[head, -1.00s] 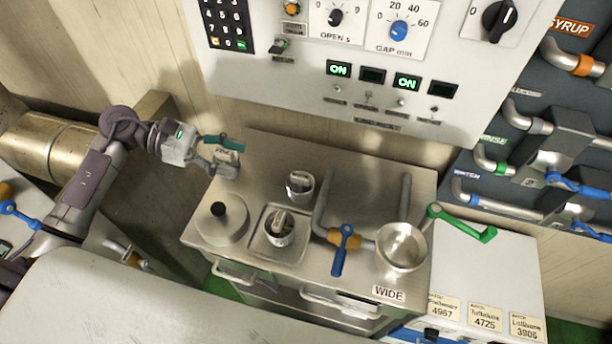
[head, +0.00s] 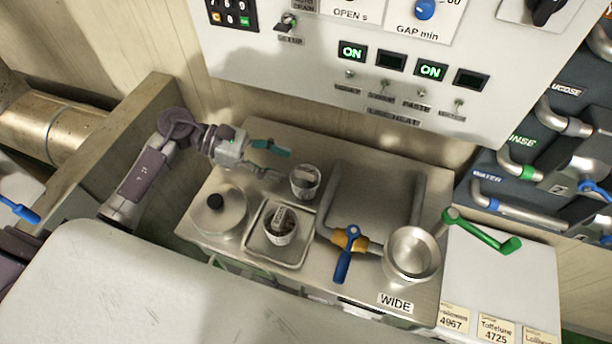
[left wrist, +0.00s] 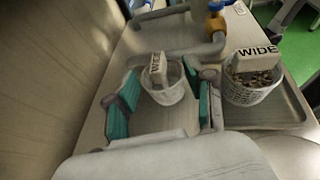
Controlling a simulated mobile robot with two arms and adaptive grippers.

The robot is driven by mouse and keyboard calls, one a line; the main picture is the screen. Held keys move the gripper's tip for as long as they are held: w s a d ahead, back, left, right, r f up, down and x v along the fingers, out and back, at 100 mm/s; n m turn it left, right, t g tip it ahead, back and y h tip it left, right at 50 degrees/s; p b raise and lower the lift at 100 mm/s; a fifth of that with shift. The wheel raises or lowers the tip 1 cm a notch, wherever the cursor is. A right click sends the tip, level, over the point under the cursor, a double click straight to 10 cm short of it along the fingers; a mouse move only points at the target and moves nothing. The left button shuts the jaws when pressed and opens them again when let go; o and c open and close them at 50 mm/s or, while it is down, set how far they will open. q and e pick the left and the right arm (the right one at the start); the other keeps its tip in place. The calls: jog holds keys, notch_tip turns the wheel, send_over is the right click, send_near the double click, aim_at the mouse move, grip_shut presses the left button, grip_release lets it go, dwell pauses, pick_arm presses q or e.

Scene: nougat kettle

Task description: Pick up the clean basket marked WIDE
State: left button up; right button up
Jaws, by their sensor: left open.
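A small white perforated basket (head: 305,183) with a white tag stands on the bare steel worktop, behind the tray. In the left wrist view this basket (left wrist: 165,92) looks clean inside; its tag is turned and I cannot read it surely. A second basket (head: 280,228) stands in the square tray. In the left wrist view this second basket (left wrist: 250,96) has a tag reading WIDE and brown bits inside. My left gripper (head: 279,165) is open, coming from the left, its teal-padded fingers on either side of the clean-looking basket. I cannot tell whether they touch it. My right gripper is not in view.
The steel tray (head: 253,259) and a round lid with a black knob (head: 215,201) are close in front. A pipe with a blue-handled valve (head: 344,262) and a steel pot (head: 411,256) stand right. A WIDE label (head: 396,303) is on the worktop's front edge. The control panel (head: 300,60) overhangs behind.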

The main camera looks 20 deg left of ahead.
aim_at(302, 170)
pick_arm(q)
jog(key=shift+w+d+f, duration=0.2)
jog(key=shift+d+f, duration=0.05)
jog(key=shift+d, duration=0.4)
jog(key=shift+w+d+p, duration=0.1)
jog(key=shift+d+p, duration=0.2)
jog(key=shift+p, duration=0.15)
jog(key=p+x, duration=0.2)
jog(key=x, duration=0.1)
jog(key=shift+w+d+f, duration=0.15)
jog(key=shift+d+f, duration=0.1)
jog(key=shift+w+d+f, duration=0.1)
jog(key=shift+d+f, duration=0.2)
jog(key=shift+d, duration=0.1)
grip_shut()
